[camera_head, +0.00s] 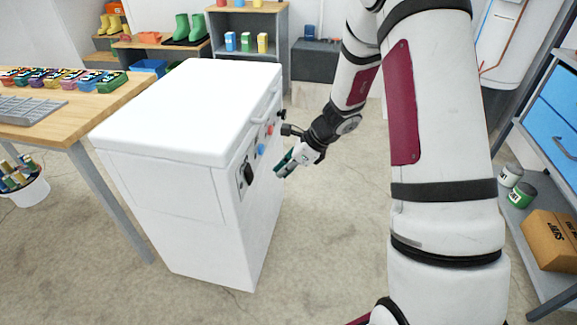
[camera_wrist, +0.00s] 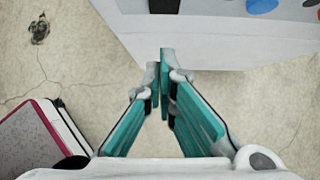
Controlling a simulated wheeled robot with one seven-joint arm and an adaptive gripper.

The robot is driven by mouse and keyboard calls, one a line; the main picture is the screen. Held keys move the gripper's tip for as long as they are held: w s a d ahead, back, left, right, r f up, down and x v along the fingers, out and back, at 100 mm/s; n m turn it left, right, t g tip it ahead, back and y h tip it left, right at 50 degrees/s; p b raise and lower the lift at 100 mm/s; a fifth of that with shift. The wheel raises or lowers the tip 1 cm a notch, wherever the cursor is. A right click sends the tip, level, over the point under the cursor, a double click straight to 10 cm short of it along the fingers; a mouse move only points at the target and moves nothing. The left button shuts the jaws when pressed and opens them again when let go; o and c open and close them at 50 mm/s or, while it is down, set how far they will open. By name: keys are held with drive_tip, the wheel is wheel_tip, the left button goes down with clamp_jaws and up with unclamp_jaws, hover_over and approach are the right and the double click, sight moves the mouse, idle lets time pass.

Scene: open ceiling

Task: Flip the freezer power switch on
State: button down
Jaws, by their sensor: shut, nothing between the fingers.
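The white chest freezer (camera_head: 180,195) stands on the floor with its lid shut. Its right side carries a black switch (camera_head: 248,174), a blue round knob (camera_head: 261,150) and a small red part (camera_head: 269,130). I cannot tell whether the switch is on or off. In the wrist view, the lower part of the black switch (camera_wrist: 164,6) and the blue knob (camera_wrist: 263,5) show at the top edge. My gripper (camera_head: 283,166) is shut and empty, in front of this side and to the right of the switch. In the wrist view, its teal fingers (camera_wrist: 162,85) point towards the freezer below the switch.
A wooden table (camera_head: 100,95) with coloured items and a keyboard-like tray stands at the left. A pot (camera_head: 25,190) of rolled items is beneath it. Shelves stand at the back. A rack (camera_head: 540,235) with cans and a carton is at the right. The floor before the freezer is clear.

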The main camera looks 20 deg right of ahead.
sight(251, 180)
drive_tip(key=w+a+f+b, duration=0.1)
drive_tip(key=w+a+f, duration=0.2)
drive_tip(key=a+f, duration=0.1)
drive_tip(key=shift+w+a+b, duration=0.35)
drive_tip(key=shift+a, duration=0.25)
drive_tip(key=shift+f+b, duration=0.2)
drive_tip(key=shift+b, duration=0.15)
drive_tip(key=b, duration=0.1)
drive_tip(key=y+b, duration=0.1)
drive_tip(key=b, duration=0.1)
drive_tip(key=shift+w+a+f+t, duration=0.1)
drive_tip(key=shift+w+a+t, duration=0.1)
drive_tip(key=shift+a+t, duration=0.1)
drive_tip(key=shift+r+p, duration=0.75)
drive_tip(key=shift+r, duration=0.05)
